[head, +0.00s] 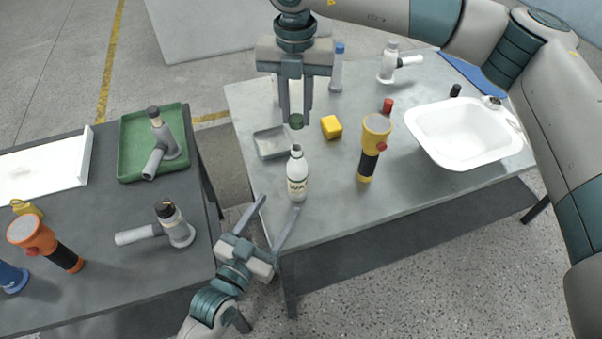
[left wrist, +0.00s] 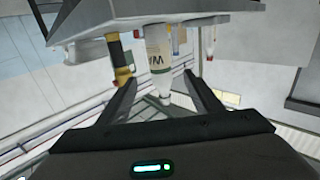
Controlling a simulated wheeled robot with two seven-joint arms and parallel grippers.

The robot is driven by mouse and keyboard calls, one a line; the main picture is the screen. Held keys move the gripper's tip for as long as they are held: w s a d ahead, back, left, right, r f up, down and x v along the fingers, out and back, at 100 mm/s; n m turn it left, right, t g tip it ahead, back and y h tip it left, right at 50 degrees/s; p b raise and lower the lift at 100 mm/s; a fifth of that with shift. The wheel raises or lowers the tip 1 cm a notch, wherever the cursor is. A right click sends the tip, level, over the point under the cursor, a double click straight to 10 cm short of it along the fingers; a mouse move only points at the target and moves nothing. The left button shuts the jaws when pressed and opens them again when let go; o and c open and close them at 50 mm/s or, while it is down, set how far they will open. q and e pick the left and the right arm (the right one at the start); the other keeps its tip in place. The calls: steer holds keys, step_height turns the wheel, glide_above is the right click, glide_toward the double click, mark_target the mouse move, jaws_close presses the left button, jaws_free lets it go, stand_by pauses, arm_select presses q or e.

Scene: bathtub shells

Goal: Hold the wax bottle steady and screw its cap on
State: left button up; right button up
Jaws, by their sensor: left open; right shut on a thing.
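The white wax bottle (head: 298,181) stands upright and uncapped near the front edge of the grey table. Its dark neck opening shows. My right gripper (head: 296,116) points down above it and is shut on the dark green cap (head: 296,122), which is apart from the neck. My left gripper (head: 280,204) is open and empty at the table's front edge, just short of the bottle. In the left wrist view the bottle (left wrist: 158,65) appears upside down, beyond and between the open fingers (left wrist: 160,92).
A white basin (head: 424,145) is further right. A darker table (head: 92,222) with tools stands at left.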

mark_target(292, 183)
arm_select(q)
steer(key=shift+s, duration=0.15)
arm_select(e)
steer(key=shift+s+a, duration=0.1)
steer(key=shift+s, duration=0.05)
arm_select(q)
steer(key=shift+w+d, duration=0.1)
steer(key=shift+w, duration=0.2)
steer(key=x, duration=1.1)
steer(key=shift+w+d, duration=0.1)
steer(key=shift+w, duration=0.15)
steer(key=shift+c, duration=0.7)
jaws_close()
arm_select(e)
steer(key=shift+f, duration=2.5)
